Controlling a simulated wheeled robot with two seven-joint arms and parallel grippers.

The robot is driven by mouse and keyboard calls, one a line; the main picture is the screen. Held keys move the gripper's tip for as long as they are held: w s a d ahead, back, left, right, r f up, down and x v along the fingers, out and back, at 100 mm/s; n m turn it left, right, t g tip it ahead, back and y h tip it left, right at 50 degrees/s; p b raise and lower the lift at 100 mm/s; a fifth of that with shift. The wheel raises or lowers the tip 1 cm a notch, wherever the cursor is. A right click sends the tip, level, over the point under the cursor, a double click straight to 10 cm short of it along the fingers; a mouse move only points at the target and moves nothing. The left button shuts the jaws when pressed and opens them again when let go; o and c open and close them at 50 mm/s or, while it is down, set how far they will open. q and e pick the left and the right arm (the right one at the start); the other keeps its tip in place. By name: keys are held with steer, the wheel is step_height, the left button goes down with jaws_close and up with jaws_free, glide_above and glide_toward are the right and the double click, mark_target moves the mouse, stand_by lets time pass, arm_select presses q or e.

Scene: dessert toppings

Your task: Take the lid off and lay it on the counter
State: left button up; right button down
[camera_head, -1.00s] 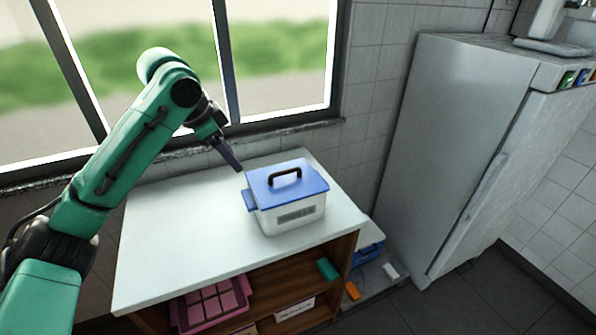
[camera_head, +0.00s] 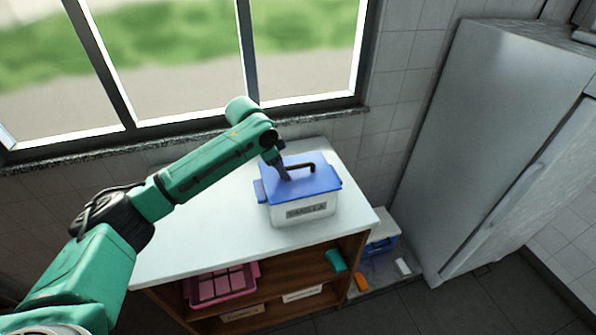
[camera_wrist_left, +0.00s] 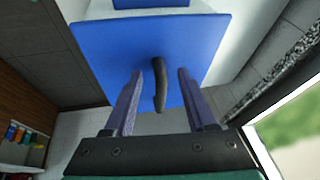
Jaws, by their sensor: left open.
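A white box (camera_head: 303,210) with a dark label stands on the white counter (camera_head: 198,228). Its blue lid (camera_head: 322,185) sits on top and has a black arched handle (camera_head: 309,166). My left gripper (camera_head: 284,174) is over the left part of the lid, at the handle. In the left wrist view my left gripper (camera_wrist_left: 160,97) is open, and its two fingers stand on either side of the handle (camera_wrist_left: 159,85), with gaps on both sides. The blue lid (camera_wrist_left: 105,45) fills the middle of that view. My right gripper is not in view.
The counter is clear to the left of the box. Shelves below hold a pink tray (camera_head: 256,284) and a green item (camera_head: 336,260). A blue and white box (camera_head: 381,243) stands on the right near the fridge (camera_head: 455,140). A window is behind.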

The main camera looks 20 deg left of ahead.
arm_select(q)
steer(key=shift+f, duration=0.15)
steer(key=shift+w, duration=0.1)
jaws_close()
